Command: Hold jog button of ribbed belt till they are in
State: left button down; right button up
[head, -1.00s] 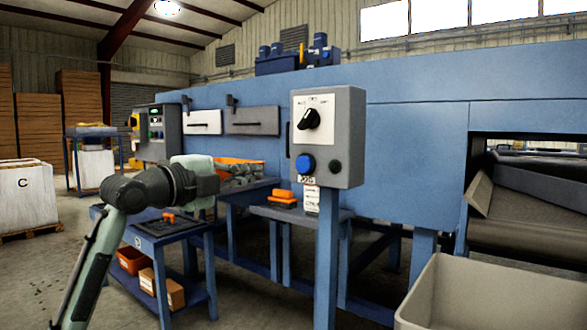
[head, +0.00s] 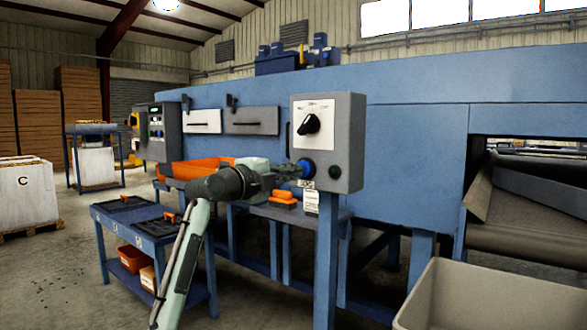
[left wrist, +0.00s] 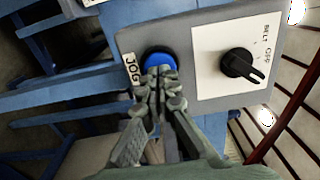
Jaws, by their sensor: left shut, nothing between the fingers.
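The grey control box (head: 341,110) stands on a blue post. It carries a black rotary knob (head: 310,124) on a white plate and a blue jog button (head: 306,168) below it. In the left wrist view the blue button (left wrist: 158,58) sits beside a "JOG" label (left wrist: 131,68). My left gripper (head: 291,172) is shut and empty, with its fingertips at the button. In the left wrist view its fingertips (left wrist: 160,78) overlap the button's lower edge; I cannot tell whether the button is pressed in. My right gripper is not in view.
A dark button (head: 334,172) is on the same box. The ribbed belt (head: 530,223) shows at the right, above a beige bin (head: 465,300). An orange tray (head: 185,172) and a blue side table (head: 150,225) stand to the left.

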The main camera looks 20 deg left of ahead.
pick_arm(q)
jog(key=shift+w+d, duration=0.15)
jog(key=shift+w, duration=0.2)
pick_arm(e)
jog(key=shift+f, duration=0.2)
